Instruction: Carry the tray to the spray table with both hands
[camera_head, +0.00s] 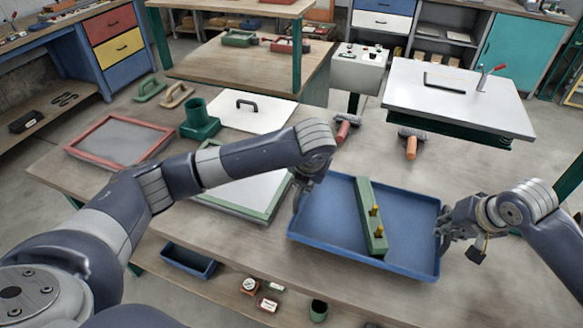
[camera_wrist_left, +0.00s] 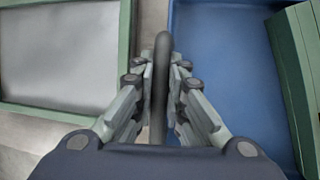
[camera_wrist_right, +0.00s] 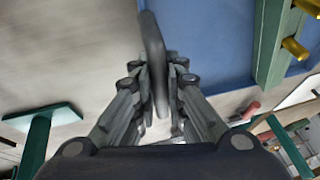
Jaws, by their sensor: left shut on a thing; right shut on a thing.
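A blue tray (camera_head: 335,227) is at the front right of the wooden workbench; whether it touches the top I cannot tell. A green bar (camera_head: 367,215) with two brass pegs lies in it. My left gripper (camera_head: 298,200) is at the tray's left side, and in the left wrist view (camera_wrist_left: 160,85) its fingers are shut on a dark handle (camera_wrist_left: 163,55). My right gripper (camera_head: 443,240) is at the tray's right side, and in the right wrist view (camera_wrist_right: 155,90) it is shut on the other dark handle (camera_wrist_right: 152,40). The spray table is not clearly identifiable.
A green-framed screen (camera_head: 262,187) lies left of the tray, partly under my left arm. A red-framed screen (camera_head: 118,142), a green cup-like holder (camera_head: 200,122) and a white board with a handle (camera_head: 240,112) lie further left. A pale-topped table (camera_head: 455,95) stands behind right.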

